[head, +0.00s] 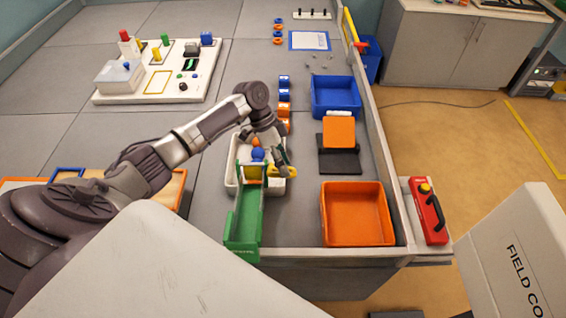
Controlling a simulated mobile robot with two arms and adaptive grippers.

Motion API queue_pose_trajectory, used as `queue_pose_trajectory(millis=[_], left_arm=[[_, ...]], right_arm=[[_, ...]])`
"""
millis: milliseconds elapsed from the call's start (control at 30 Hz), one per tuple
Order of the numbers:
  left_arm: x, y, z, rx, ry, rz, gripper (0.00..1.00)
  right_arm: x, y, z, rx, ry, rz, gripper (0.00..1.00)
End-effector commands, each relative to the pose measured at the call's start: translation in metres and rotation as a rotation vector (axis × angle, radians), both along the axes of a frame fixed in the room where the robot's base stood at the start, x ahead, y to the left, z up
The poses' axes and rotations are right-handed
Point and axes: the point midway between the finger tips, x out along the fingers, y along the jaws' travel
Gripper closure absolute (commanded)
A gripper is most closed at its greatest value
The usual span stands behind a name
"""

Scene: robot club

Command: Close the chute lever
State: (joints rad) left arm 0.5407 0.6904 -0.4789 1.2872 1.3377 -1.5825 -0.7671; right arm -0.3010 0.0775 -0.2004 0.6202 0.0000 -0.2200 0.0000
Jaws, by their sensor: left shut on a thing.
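The green chute (245,222) slopes along the table's near part, with its low end toward me. A blue ball (258,155) and an orange ball (255,142) sit at its upper end, behind a yellow plate (252,173) across the channel. A yellow lever (290,172) sticks out at the right side of the chute's upper end. My left gripper (281,168) reaches over the chute from the left and is shut on the yellow lever; its fingers partly hide it. My right gripper is not in view.
A white tray (232,178) lies around the chute's upper end. To the right are an orange bin (357,240), a black stand with an orange plate (339,132) and a blue bin (335,112). A low wall (385,190) edges the table.

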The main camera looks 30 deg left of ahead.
Motion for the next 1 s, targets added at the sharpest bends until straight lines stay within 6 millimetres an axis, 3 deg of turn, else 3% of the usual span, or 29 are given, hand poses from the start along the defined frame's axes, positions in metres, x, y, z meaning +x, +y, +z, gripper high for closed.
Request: queue_pose_trajectory(millis=[233,367,800,1000], left_arm=[[0.002,0.002,0.000,0.004,-0.006,0.004,0.59],[0.003,0.008,0.010,0.005,-0.007,0.006,0.59],[0.006,0.049,0.086,0.004,-0.006,0.003,0.59],[0.007,0.058,0.103,0.002,-0.004,0.001,0.59]], right_arm=[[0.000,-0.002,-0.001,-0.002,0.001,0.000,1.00],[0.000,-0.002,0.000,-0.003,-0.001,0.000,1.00],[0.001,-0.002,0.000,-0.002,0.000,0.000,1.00],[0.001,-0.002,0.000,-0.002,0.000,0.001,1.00]])
